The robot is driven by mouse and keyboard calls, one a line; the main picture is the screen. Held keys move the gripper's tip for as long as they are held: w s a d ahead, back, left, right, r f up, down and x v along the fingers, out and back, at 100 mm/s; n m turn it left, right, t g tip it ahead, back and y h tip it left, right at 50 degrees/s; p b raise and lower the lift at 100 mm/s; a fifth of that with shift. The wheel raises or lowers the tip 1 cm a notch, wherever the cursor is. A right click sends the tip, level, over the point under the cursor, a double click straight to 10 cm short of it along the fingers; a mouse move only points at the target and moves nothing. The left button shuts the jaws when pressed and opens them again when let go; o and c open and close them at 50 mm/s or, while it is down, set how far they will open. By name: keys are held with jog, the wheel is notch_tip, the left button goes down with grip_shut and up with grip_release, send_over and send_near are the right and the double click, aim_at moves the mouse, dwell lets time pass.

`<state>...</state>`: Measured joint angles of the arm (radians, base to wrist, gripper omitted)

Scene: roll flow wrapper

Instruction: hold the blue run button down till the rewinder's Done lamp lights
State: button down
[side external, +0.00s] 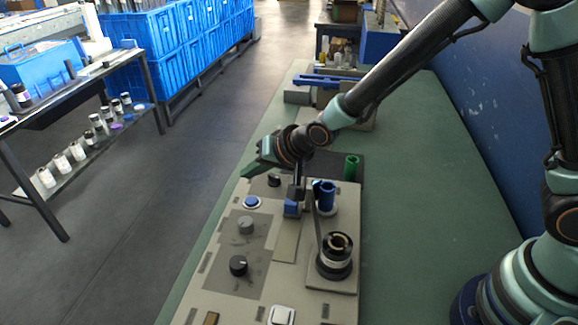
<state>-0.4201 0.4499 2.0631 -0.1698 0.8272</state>
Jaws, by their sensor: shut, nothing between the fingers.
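The blue run button (251,201) is a round cap in a pale ring on the left part of the grey rewinder panel (205,297). My gripper (244,174) is shut and empty. Its tips point down-left and show above the button in the picture, by the panel's far left edge, with a gap between them and the button. The height of the tips over the panel is hard to judge. The button's cap is uncovered. I cannot make out which part is the Done lamp, nor any lit lamp.
Dark knob (238,265), grey knob (246,224) and white rocker switch (282,315) are on the panel. A dark roll (335,254), blue spool (325,194) and green cylinder (351,167) stand at right.

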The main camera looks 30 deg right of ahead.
aim_at(255, 202)
jog(key=shift+f, duration=2.5)
jog(key=shift+f, duration=0.15)
jog(key=shift+f, duration=0.25)
